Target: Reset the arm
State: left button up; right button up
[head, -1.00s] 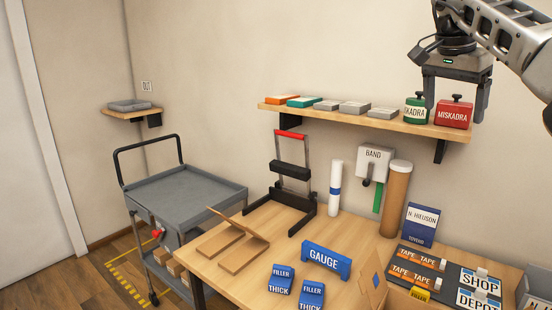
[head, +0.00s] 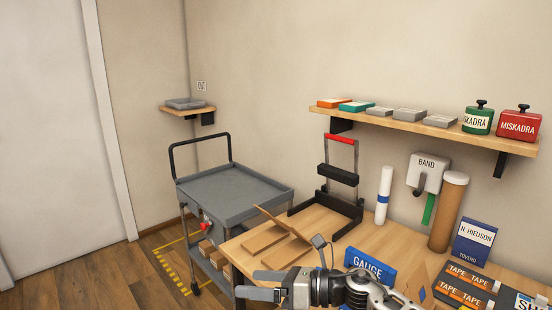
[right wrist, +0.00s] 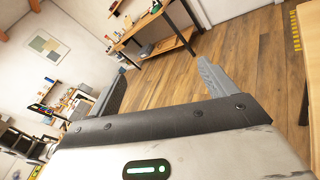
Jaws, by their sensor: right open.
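My right gripper (head: 246,284) is low in the middle of the head view, in front of the workbench and pointing left. Its two jaws are apart with nothing between them. In the right wrist view the right gripper (right wrist: 162,68) also shows its fingers spread and empty, with wooden floor beyond. My right arm covers part of the bench's front and the things there. My left gripper is not in view.
The wooden workbench (head: 322,221) carries a blue GAUGE block (head: 369,265), a brown tube (head: 448,212) and a black stand (head: 340,178). A grey cart (head: 232,195) stands left of it. A wall shelf (head: 400,121) holds several boxes and tins. Floor at left is clear.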

jog(key=s+d+f+n+t+h, duration=0.3)
jog(key=s+d+f+n+h, duration=0.4)
jog(key=n, duration=0.7)
jog(key=s+d+f+n+t+h, duration=0.3)
jog(key=s+d+f+n+h, duration=0.3)
jog(key=s+d+f+n, duration=0.5)
jog(key=s+f+n, duration=0.3)
jog(key=s, duration=0.2)
jog(key=shift+s+d+f+t+h, duration=0.25)
jog(key=shift+s+d+t+h, duration=0.05)
jog(key=shift+d+h, duration=0.1)
